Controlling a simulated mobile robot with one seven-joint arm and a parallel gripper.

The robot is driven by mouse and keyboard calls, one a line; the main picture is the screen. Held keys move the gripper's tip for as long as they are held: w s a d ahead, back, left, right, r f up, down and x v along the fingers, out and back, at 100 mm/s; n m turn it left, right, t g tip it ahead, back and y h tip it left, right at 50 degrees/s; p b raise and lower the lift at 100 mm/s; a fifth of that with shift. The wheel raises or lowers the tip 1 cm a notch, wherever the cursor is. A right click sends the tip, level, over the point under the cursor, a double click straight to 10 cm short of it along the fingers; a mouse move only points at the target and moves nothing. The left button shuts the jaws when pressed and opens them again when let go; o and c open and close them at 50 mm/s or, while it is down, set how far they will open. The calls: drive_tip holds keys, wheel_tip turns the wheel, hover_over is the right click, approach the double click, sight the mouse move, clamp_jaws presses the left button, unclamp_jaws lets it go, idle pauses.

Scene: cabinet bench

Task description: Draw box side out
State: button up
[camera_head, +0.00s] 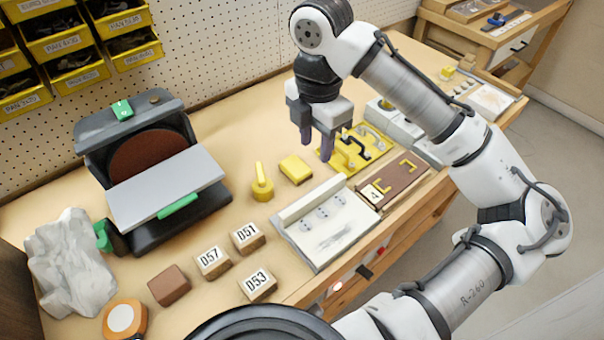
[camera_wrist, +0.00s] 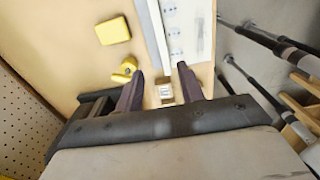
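My gripper (camera_head: 317,148) hangs over the back middle of the bench in the head view, pointing down. Its two dark fingers are apart, with nothing held between them. In the wrist view my gripper (camera_wrist: 160,75) is also open, and a small labelled wooden block (camera_wrist: 165,92) shows below, between the fingers. The bench front (camera_head: 410,222) has wooden panels under the top, with a small black part (camera_head: 363,271) on it. My gripper is well away from this front. I cannot tell which part is the box side.
A sander (camera_head: 155,165) and labelled wooden blocks (camera_head: 248,238) stand to the left.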

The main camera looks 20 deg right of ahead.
sight(314, 194)
wheel_tip(314, 194, down, 14)
drive_tip(key=shift+s+r+p, duration=0.15)
drive_tip(key=shift+r+p, duration=0.05)
drive_tip(key=shift+p, duration=0.5)
clamp_jaws()
